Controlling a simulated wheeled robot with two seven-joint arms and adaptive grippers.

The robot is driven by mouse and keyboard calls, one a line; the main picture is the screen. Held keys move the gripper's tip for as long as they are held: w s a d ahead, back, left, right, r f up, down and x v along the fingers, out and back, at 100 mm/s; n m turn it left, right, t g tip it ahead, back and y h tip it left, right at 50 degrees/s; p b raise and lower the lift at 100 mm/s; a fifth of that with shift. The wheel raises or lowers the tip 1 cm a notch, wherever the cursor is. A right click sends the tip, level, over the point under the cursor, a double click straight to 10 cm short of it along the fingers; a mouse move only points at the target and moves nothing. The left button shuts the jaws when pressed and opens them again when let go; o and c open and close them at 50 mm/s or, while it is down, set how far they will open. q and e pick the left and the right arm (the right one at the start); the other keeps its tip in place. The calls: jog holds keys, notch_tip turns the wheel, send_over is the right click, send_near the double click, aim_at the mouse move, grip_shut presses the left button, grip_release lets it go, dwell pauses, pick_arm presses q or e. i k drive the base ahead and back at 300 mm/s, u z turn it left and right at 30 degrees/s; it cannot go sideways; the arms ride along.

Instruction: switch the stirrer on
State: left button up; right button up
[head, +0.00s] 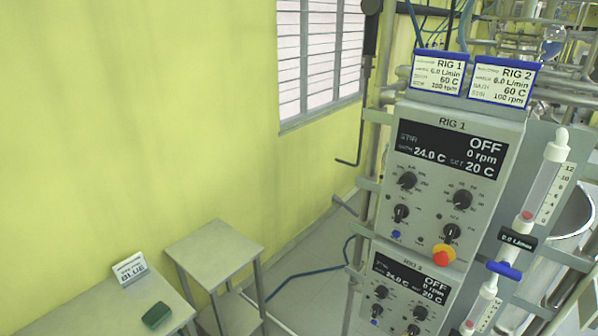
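The RIG 1 control panel (430,250) stands upright at right in the head view. Its dark display (450,150) reads STIR OFF, 0 rpm, 24.0 C and SET 20 C. Below it are an upper left knob (407,180), upper right knob (462,200), lower left knob (401,213) and lower right knob (452,232). Their small labels are too blurred to read. A blue button or lamp (396,235) sits at lower left, and a red stop button (441,259) on yellow at lower right. Neither of my grippers is in view.
A second panel (376,299) below also shows OFF and 0 rpm. Cards for RIG 1 (438,73) and RIG 2 (503,82) sit on top. A flowmeter (542,185) with blue valve (505,270) stands right. A grey stool (214,252) and a table (110,312) are left.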

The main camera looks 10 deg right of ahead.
aim_at(377, 309)
jog(key=z, duration=1.25)
jog(key=k, duration=0.5)
jog(key=z, duration=1.55)
jog(key=i, duration=1)
jog(key=u, duration=1.8)
